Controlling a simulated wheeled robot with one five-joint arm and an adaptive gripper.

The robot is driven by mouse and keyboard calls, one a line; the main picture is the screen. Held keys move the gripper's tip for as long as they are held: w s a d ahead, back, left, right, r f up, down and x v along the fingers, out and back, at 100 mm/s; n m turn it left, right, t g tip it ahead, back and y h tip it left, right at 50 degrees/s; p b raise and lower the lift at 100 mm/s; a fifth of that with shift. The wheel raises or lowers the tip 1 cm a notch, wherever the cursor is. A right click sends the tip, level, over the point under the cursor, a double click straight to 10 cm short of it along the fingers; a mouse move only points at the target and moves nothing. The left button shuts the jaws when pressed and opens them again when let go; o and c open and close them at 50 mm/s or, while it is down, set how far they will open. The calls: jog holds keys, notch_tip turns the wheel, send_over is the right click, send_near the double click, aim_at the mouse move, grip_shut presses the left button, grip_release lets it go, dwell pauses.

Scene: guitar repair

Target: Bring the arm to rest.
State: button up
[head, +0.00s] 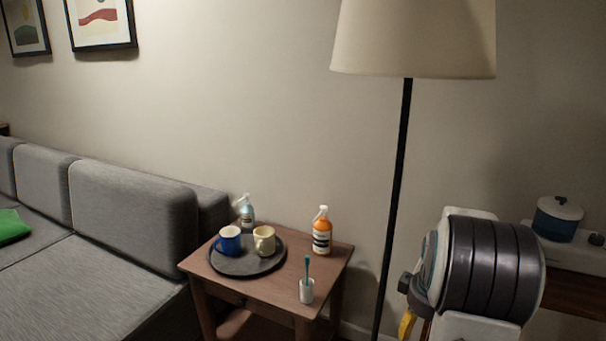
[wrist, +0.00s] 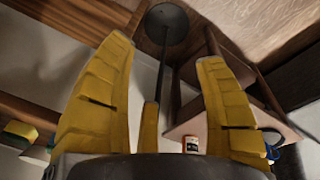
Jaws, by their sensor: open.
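My gripper (wrist: 165,55) shows in the wrist view with its yellow fingers spread apart and nothing between them. In the head view my arm is at the right, in front of the wall, and only a bit of a yellow finger (head: 407,324) shows below it. The rest of the gripper is hidden by the arm or outside the picture.
A floor lamp (head: 396,200) stands just left of my arm. A wooden side table (head: 333,262) holds a dark tray (head: 245,269) with two mugs, two bottles and a cup with a brush. A grey sofa (head: 130,220) is at left; a blue-white pot (head: 558,220) at right.

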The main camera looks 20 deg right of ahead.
jog(key=a+r+p, duration=0.4)
jog(key=a+r, duration=0.5)
jog(key=r, duration=0.1)
jog(key=s+a+r+t+p, duration=0.1)
jog(key=s+a+r+p, duration=0.4)
jog(key=a+r, duration=0.3)
jog(key=s+a+r+y+p, duration=0.1)
jog(key=s+a+r+p, duration=0.4)
jog(key=a+r+p, duration=0.3)
jog(key=a, duration=0.3)
jog(key=shift+s+r+t, duration=0.25)
jog(key=shift+s+t, duration=0.1)
jog(key=shift+t, duration=0.05)
jog(key=shift+s+a+r+y, duration=0.1)
jog(key=shift+s+a+y, duration=0.2)
jog(key=shift+s, duration=0.15)
jog(key=shift+c, duration=0.3)
